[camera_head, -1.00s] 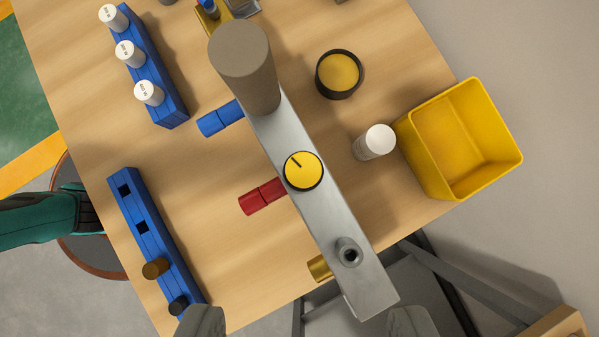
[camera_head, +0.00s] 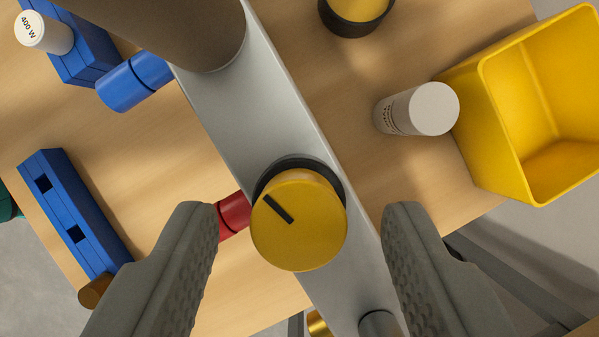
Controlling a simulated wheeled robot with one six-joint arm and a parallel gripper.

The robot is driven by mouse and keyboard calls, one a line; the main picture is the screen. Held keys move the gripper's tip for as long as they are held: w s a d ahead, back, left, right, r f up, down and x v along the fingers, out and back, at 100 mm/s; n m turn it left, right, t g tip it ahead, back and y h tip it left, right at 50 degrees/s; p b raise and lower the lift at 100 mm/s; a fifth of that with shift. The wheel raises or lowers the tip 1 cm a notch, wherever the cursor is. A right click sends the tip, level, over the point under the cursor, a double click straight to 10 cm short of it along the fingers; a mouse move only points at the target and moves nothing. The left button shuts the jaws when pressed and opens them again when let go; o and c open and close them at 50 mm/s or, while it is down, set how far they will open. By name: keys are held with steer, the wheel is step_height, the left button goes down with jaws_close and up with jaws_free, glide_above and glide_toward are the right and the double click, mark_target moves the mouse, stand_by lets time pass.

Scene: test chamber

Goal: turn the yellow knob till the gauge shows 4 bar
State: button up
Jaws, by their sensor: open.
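The yellow knob (camera_head: 305,235) sits on a grey metal bar (camera_head: 245,110), with a black ring at its base. Its black pointer mark points to the upper left. My gripper (camera_head: 300,215) is open, with one finger on each side of the knob and clear gaps to both. The fingers do not touch the knob. A round black-rimmed thing with a yellow face (camera_head: 355,12), cut by the top edge, may be the gauge; no reading shows on it.
A large grey-brown cylinder (camera_head: 165,25) rises from the bar's far end. A white cylinder (camera_head: 420,110) and yellow bin (camera_head: 505,130) stand right. A blue holder (camera_head: 70,215) lies left. Blue (camera_head: 135,82) and red (camera_head: 233,213) cylinders lie beside the bar.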

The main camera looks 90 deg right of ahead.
steer(key=shift+a+f, duration=0.2)
steer(key=shift+f, duration=0.25)
steer(key=c, duration=1)
steer(key=shift+o, duration=0.2)
steer(key=shift+m, duration=0.4)
steer(key=m+t, duration=0.1)
steer(key=m, duration=0.1)
steer(key=m+t, duration=0.1)
steer(key=m, duration=0.1)
steer(key=shift+s+m, duration=0.2)
steer(key=shift+m, duration=0.1)
steer(key=m+t, duration=0.1)
steer(key=m, duration=0.1)
steer(key=m+h, duration=0.1)
steer(key=m, duration=0.1)
steer(key=shift+a+m+t, duration=0.1)
steer(key=shift+m+t, duration=0.3)
steer(key=shift+h, duration=0.3)
